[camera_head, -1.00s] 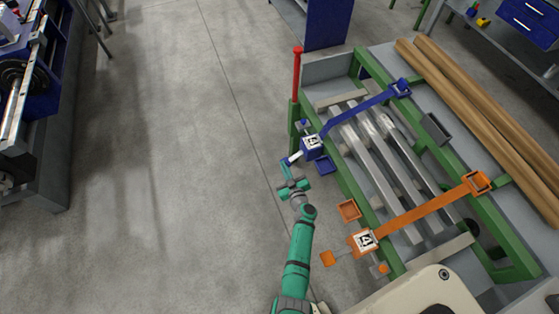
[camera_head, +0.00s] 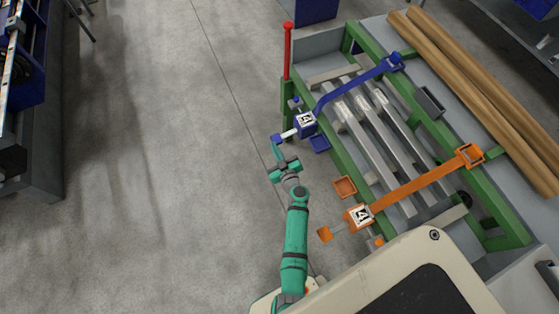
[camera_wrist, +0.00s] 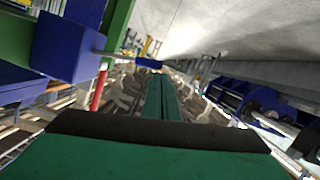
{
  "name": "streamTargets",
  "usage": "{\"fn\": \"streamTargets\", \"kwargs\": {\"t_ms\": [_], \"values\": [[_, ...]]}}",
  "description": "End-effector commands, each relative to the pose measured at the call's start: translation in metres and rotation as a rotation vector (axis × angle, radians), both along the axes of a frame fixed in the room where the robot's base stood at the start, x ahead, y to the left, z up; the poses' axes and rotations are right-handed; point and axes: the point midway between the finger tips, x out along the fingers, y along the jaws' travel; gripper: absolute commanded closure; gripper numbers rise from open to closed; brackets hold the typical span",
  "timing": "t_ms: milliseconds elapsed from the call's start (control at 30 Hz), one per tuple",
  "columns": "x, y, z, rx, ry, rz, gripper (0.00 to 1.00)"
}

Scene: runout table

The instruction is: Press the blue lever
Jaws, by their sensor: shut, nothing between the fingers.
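The blue ratchet box (camera_head: 306,123) with a black-and-white marker sits on the near green rail of the table. A pale rod runs left from it to the blue lever's paddle (camera_head: 277,140). My gripper (camera_head: 278,157) is shut and empty, just below the paddle in the head view. In the wrist view my closed green fingers (camera_wrist: 161,97) point forward at the paddle (camera_wrist: 148,63), seen just beyond their tips. Whether they touch cannot be told. The blue box (camera_wrist: 68,48) stands at the left there.
A blue strap (camera_head: 350,88) and an orange strap (camera_head: 420,187) cross grey metal bars. An orange ratchet box (camera_head: 359,216) with its own paddle (camera_head: 325,234) is nearer me. A red post (camera_head: 288,50) rises at the table corner.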

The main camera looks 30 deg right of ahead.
Motion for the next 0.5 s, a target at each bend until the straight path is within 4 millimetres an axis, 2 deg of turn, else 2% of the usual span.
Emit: {"fn": "streamTargets", "kwargs": {"t_ms": [100, 300, 500], "values": [[-0.022, 0.005, 0.005, -0.002, 0.000, 0.000, 1.00], [-0.053, 0.008, 0.013, -0.002, -0.002, -0.008, 1.00], [-0.068, 0.014, 0.017, -0.002, -0.003, -0.002, 1.00]]}}
